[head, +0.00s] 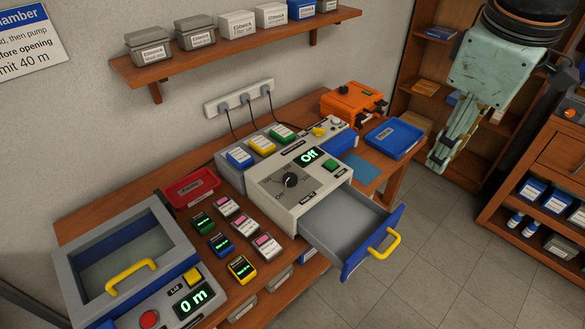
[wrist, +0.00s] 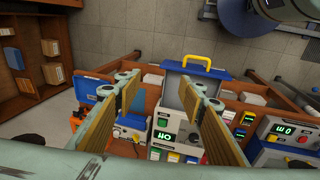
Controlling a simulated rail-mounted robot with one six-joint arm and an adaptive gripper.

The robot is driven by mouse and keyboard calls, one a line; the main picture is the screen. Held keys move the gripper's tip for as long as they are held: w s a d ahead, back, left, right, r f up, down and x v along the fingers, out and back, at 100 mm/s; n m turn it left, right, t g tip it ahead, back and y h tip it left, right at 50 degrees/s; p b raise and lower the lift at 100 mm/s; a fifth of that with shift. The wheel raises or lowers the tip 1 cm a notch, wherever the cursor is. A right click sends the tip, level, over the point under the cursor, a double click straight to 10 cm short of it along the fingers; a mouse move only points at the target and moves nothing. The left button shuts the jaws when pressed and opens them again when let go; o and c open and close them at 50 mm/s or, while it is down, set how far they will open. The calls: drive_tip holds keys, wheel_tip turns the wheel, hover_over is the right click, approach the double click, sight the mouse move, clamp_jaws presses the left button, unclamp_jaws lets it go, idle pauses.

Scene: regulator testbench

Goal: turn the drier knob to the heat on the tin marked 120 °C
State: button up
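The drier is a pale box (head: 262,190) on the bench in the head view, with a black knob (head: 291,180) on a dial on its sloping top. Its green display (head: 307,157) reads "Off". Its grey-and-blue drawer (head: 345,225) is pulled out; the drawer also shows in the wrist view (wrist: 177,90). Small pink-and-white labelled items (head: 245,224) lie left of the drier, their print too small to read; I cannot tell which tin is marked 120 °C. My gripper (head: 437,160) is open and empty, up to the right of the drier and apart from it; its fingers show in the wrist view (wrist: 160,88).
A blue tray (head: 395,138) and an orange case (head: 352,102) stand right of the drier. A red tray (head: 192,187) and a chamber with a yellow handle (head: 130,275) stand left. The wall shelf (head: 235,50) holds several labelled containers. The drawer's yellow handle (head: 384,243) juts over the floor.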

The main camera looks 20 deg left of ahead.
drive_tip(key=w+a+f+n+p, duration=0.2)
drive_tip(key=w+a+f+n, duration=0.15)
drive_tip(key=w+a, duration=0.3)
drive_tip(key=n+g+p, duration=0.3)
drive_tip(key=n+p, duration=0.4)
drive_tip(key=n, duration=0.9)
hover_over(290, 177)
wheel_tip(290, 177, down, 4)
drive_tip(key=r, duration=0.1)
drive_tip(key=shift+f+m, duration=0.25)
drive_tip(key=shift+f, duration=0.15)
drive_tip(key=shift+f+b, duration=0.55)
drive_tip(key=shift+f, duration=6.2)
drive_tip(key=shift+c, duration=0.2)
drive_tip(key=c, duration=0.8)
